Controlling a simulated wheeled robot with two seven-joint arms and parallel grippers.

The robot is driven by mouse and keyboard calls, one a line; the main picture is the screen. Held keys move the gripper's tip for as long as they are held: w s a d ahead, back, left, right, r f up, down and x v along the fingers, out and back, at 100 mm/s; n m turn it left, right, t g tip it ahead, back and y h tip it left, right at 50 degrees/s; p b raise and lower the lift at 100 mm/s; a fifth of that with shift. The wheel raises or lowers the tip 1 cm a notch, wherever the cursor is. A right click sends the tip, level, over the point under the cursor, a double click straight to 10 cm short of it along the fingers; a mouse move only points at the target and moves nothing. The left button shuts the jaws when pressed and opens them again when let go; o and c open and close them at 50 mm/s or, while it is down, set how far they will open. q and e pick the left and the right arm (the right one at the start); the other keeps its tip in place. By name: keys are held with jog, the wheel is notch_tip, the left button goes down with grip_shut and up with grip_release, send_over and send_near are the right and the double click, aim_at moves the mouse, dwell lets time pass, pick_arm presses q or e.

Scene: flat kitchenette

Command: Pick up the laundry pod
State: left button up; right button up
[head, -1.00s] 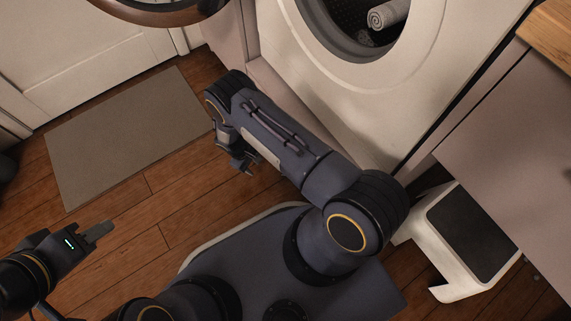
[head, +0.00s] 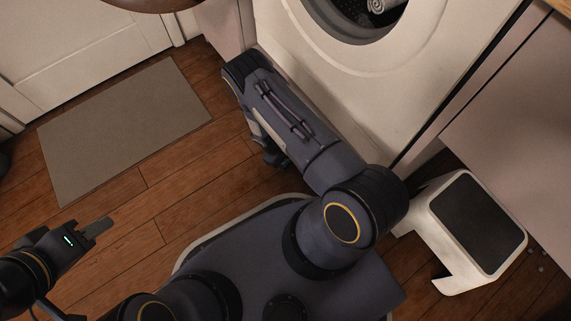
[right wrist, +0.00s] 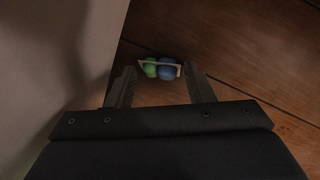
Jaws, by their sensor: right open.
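The laundry pod (right wrist: 160,69), green and blue with a pale band around it, lies on the wooden floor in the right wrist view. My right gripper (right wrist: 160,86) is open, with the pod ahead of and between its fingertips, and nothing is held. In the head view the right arm's forearm largely covers the right gripper, and the pod is hidden there. My left gripper (head: 99,229) is over the floor at the lower left, well away from the pod. Its fingers look close together, but I cannot tell whether they are shut.
A white washing machine (head: 345,85) with an open drum stands beside my right arm, and a pale wall-like face (right wrist: 55,60) rises left of the right gripper. A white step stool (head: 430,215) is at the right. A grey mat (head: 120,130) lies at the left, with bare floor around it.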

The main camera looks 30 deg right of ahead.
jog(key=shift+d+f, duration=0.15)
jog(key=shift+f, duration=0.5)
pick_arm(q)
jog(key=shift+f, duration=0.3)
pick_arm(e)
jog(key=shift+c, duration=0.3)
jog(key=c, duration=0.4)
jog(key=shift+r, duration=0.1)
